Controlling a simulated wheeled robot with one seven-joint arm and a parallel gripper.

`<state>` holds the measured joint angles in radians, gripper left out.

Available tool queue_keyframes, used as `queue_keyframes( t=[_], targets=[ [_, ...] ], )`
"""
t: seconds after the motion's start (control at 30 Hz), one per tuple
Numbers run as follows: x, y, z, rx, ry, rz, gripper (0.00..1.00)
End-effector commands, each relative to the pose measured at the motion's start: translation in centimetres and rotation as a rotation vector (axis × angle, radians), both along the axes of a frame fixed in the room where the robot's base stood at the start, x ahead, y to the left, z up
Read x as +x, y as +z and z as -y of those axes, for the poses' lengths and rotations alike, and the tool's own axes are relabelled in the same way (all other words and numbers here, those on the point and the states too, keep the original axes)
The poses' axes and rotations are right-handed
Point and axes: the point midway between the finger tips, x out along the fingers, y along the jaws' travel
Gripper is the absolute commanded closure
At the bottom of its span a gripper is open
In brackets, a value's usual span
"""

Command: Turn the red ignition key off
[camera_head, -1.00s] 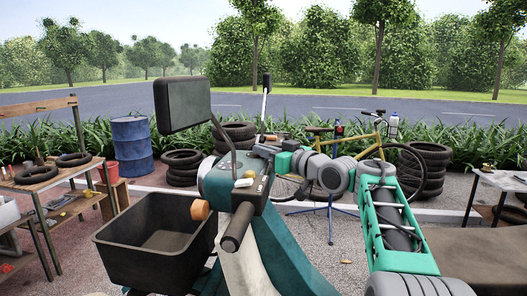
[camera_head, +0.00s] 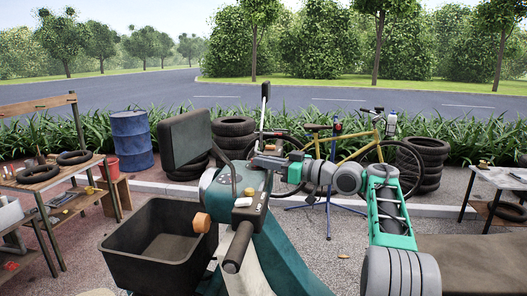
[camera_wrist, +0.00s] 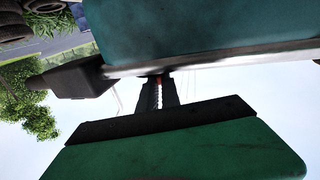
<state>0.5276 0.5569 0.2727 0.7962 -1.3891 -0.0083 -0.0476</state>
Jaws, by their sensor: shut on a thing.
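My gripper (camera_wrist: 158,86) is seen from the wrist with its two dark fingers close together, their tips against the underside edge of the teal scooter body. A tiny bit of red, the ignition key (camera_wrist: 158,76), shows between the fingertips. The gripper is shut on it. In the head view my gripper (camera_head: 260,163) reaches in from the right, just behind the teal scooter's handlebar area (camera_head: 222,183). The key is hidden there, so its turned position cannot be told.
A dark mirror (camera_head: 184,139) rises at the left of the handlebar. A black handle grip (camera_head: 238,248) points toward me, and a black bin (camera_head: 130,257) stands at left. A bicycle (camera_head: 353,148) on a stand and stacked tires (camera_head: 420,165) are behind.

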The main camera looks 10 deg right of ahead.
Motion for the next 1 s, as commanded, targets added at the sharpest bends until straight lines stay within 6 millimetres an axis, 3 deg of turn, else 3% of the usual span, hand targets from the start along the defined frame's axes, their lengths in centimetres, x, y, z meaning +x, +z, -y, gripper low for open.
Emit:
queue_keyframes(
  t=[0.03, 0.53, 0.57, 0.8, 1.0],
  targets=[
    [0.2, 0.68, 0.17, 0.0, 0.013, 0.013, 1.0],
    [0.04, 0.41, 0.13, -0.003, 0.062, 0.013, 1.0],
    [0.04, 0.41, 0.13, -0.003, 0.062, 0.013, 0.92],
    [0.03, 0.22, 0.12, -0.003, 0.063, 0.009, 0.72],
    [0.03, 0.13, 0.12, -0.003, 0.063, 0.008, 0.71]
  ],
)
